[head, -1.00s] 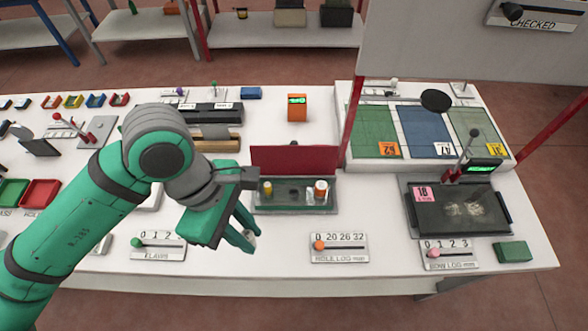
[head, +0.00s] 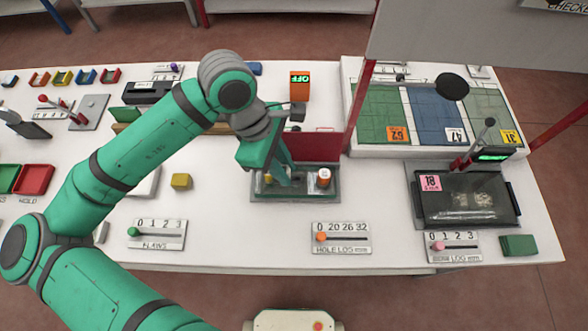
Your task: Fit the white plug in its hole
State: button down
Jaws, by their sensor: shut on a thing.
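My gripper (head: 284,182) points down into the small grey tray (head: 262,197) in front of the red panel, over its middle part. It is shut on the white plug, which the green fingers almost wholly hide. I cannot tell whether the plug's lower end is in the hole or above it; the hole is hidden too. On the left of the tray a yellow piece (head: 268,178) partly shows beside the fingers. On the right stands a white piece with an orange mark (head: 323,177), apart from the fingers.
The red panel (head: 318,145) rises right behind the tray. An orange box with a green display (head: 299,84) stands behind. A dark glass-topped unit (head: 466,195) stands right.

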jog(key=shift+w+d+f, duration=0.35)
jog(key=shift+w+f, duration=0.1)
jog(key=shift+f, duration=0.8)
jog(key=shift+w+d+f, duration=0.3)
jog(key=shift+w+f, duration=0.15)
jog(key=shift+f, duration=0.8)
jog(key=shift+w+d+f, duration=0.35)
jog(key=shift+w+f, duration=0.1)
jog(key=shift+f, duration=0.8)
jog(key=c, duration=1.6)
grip_release()
jog(key=shift+w, duration=0.1)
jog(key=shift+r, duration=0.15)
jog(key=v, duration=1.2)
jog(key=shift+a, duration=0.1)
